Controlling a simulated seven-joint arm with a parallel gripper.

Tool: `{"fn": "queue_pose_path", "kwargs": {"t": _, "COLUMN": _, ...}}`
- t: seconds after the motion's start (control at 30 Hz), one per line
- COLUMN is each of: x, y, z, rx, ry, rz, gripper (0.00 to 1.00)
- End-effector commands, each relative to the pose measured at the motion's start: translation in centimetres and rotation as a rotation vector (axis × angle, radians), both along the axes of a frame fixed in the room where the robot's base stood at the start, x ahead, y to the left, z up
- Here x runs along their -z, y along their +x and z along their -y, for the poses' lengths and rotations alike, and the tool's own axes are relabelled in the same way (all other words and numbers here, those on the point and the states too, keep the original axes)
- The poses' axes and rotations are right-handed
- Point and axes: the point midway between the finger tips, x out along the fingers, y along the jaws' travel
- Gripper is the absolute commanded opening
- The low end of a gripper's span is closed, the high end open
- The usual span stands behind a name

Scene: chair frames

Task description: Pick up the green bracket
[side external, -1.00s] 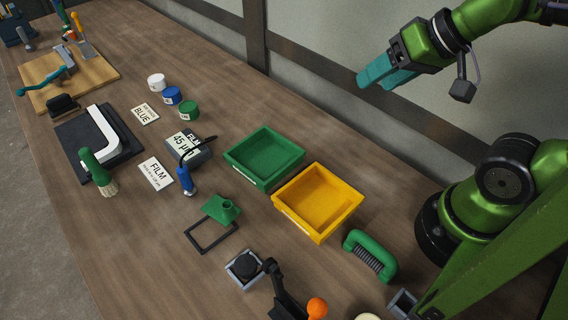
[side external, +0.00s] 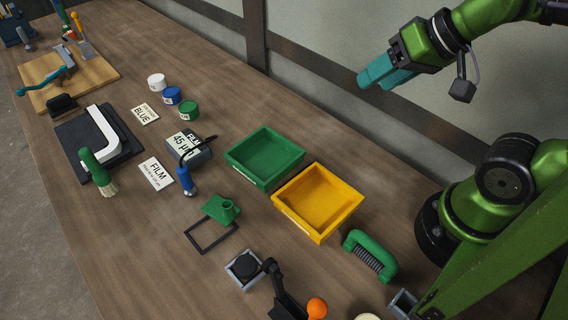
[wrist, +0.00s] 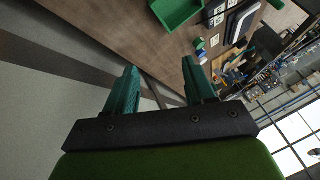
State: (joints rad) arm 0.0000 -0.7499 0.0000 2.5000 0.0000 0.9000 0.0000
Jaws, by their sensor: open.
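The green bracket (side external: 221,208) sits on the wooden table in the side external view, at the far end of a thin dark rectangular outline (side external: 211,238). My gripper (side external: 372,80), with teal fingers, is high above the table at the upper right, well away from the bracket. In the wrist view my gripper (wrist: 160,80) has its two fingers spread apart with nothing between them. The bracket cannot be made out in the wrist view.
A green bin (side external: 264,158) and a yellow bin (side external: 318,202) stand right of the bracket. A blue-handled tool (side external: 185,180) and a film box (side external: 190,147) lie behind it. A toggle clamp with an orange knob (side external: 316,308) and a green brush (side external: 370,255) are nearer.

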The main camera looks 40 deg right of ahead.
Motion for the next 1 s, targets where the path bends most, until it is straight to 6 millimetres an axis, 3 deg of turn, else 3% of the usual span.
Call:
{"fn": "queue_pose_path", "kwargs": {"t": 0.17, "x": 0.2, "y": 0.0, "z": -0.5, "rx": -0.021, "ry": 0.000, "rz": -0.008, "gripper": 0.54}}
{"fn": "queue_pose_path", "kwargs": {"t": 0.37, "x": 1.7, "y": 2.0, "z": -4.2, "rx": -0.165, "ry": -0.011, "rz": -0.133, "gripper": 0.54}}
{"fn": "queue_pose_path", "kwargs": {"t": 0.67, "x": 3.4, "y": 7.7, "z": -14.3, "rx": -0.148, "ry": -0.004, "rz": -0.433, "gripper": 0.54}}
{"fn": "queue_pose_path", "kwargs": {"t": 0.9, "x": 6.8, "y": 10.4, "z": -23.5, "rx": 0.117, "ry": -0.046, "rz": -0.616, "gripper": 0.54}}
{"fn": "queue_pose_path", "kwargs": {"t": 1.0, "x": 7.8, "y": 11.1, "z": -26.3, "rx": 0.287, "ry": -0.049, "rz": -0.646, "gripper": 0.54}}
